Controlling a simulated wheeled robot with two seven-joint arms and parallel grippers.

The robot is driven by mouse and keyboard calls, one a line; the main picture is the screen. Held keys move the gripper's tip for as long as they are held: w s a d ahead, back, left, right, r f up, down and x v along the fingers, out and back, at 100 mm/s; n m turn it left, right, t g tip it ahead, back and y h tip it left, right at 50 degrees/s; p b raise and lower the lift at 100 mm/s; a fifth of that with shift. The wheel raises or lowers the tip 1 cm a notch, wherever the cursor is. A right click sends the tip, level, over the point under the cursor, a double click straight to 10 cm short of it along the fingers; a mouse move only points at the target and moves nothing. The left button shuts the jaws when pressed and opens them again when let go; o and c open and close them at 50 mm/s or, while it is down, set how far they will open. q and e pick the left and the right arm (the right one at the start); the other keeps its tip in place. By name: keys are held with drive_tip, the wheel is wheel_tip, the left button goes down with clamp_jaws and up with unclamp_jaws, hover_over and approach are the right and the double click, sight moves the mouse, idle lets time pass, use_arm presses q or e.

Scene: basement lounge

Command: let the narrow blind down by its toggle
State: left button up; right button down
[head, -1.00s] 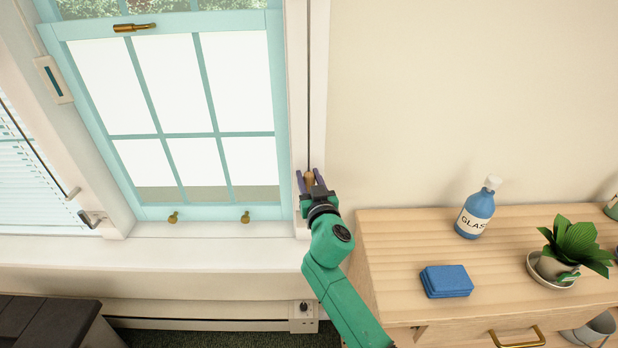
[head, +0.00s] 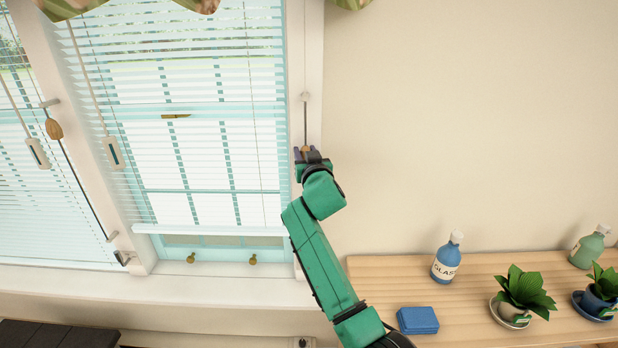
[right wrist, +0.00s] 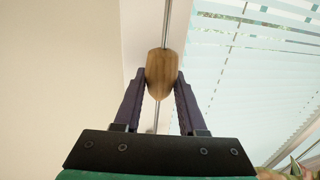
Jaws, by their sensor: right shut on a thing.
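The narrow blind (head: 200,90) hangs over the turquoise sash window in the head view. Its slats cover most of the window. Its bottom rail (head: 208,230) is a little above the sill, with a strip of window bare below it. The wooden toggle (right wrist: 162,68) is on a thin cord or rod beside the window's right frame. My right gripper (head: 308,153) is shut on this toggle, with one dark finger on each side in the right wrist view (right wrist: 161,84). In the head view the gripper mostly hides the toggle. My left gripper is not in view.
Another blind (head: 45,215) with its own wooden toggle (head: 53,129) is at the left. A wooden cabinet (head: 375,275) at the lower right bears a blue bottle (head: 446,262), blue cloths or sponges (head: 418,320) and potted plants. The wall right of the window is bare.

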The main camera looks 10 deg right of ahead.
wheel_tip(320, 180, up, 8)
drive_tip(key=p, duration=0.3)
drive_tip(key=shift+f, duration=0.1)
drive_tip(key=shift+r+p, duration=0.5)
drive_tip(key=shift+r, duration=0.1)
drive_tip(key=shift+r, duration=0.1)
drive_tip(key=shift+c, duration=2.2)
unclamp_jaws()
drive_tip(key=shift+s+f, duration=0.1)
drive_tip(key=shift+f, duration=0.1)
